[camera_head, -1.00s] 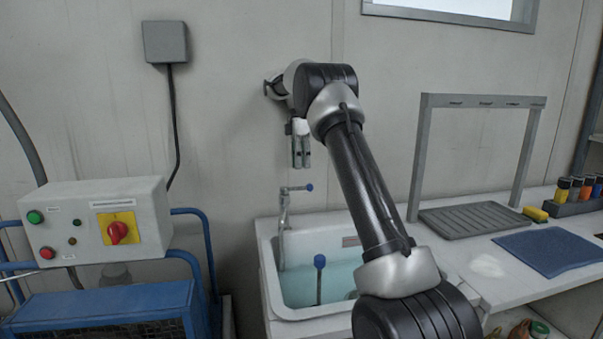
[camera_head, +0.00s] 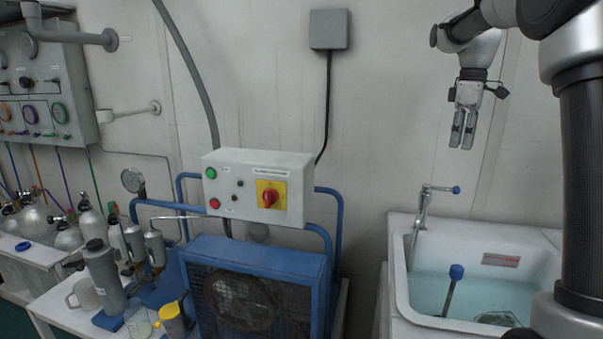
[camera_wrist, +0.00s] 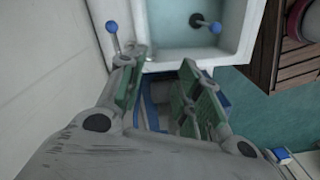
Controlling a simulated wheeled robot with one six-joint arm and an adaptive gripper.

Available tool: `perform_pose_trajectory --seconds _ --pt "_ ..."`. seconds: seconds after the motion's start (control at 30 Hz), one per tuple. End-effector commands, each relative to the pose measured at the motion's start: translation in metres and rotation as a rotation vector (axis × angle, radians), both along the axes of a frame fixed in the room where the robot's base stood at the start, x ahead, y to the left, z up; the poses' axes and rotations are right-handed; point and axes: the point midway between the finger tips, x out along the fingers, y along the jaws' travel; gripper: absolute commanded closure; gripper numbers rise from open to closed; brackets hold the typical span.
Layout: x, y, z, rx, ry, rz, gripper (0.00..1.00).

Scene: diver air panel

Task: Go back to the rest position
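My gripper (camera_head: 463,143) hangs fingers-down in front of the pale wall, above the sink (camera_head: 396,290) and clear of it. In the wrist view my gripper (camera_wrist: 165,95) shows its two green-padded fingers apart, with nothing held between them. The sink (camera_wrist: 240,52) lies beyond the fingertips there, with water in it. My dark arm covers the right side of the head view.
The blue compressor (camera_head: 255,255) with its white control box (camera_head: 230,190) stands left of the sink. A low bench (camera_head: 62,308) with bottles and a gauge panel (camera_head: 45,85) are at far left. A tap (camera_head: 420,215) rises from the sink's rim.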

Motion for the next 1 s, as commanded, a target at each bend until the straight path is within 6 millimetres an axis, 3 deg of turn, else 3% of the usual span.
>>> perform_pose_trajectory --seconds 0.1,0.23,0.4,0.53,0.73,1.0 --pt "-0.061 0.017 0.018 -0.007 -0.071 -0.158 0.66" --pt "-0.128 0.033 0.020 0.004 -0.148 -0.339 0.66" --pt "-0.214 0.048 -0.003 0.045 -0.246 -0.575 0.66" --pt "-0.268 0.055 -0.034 0.088 -0.304 -0.731 0.66" --pt "-0.311 0.059 -0.071 0.140 -0.351 -0.876 0.66" --pt "-0.318 0.060 -0.079 0.152 -0.359 -0.907 0.66"
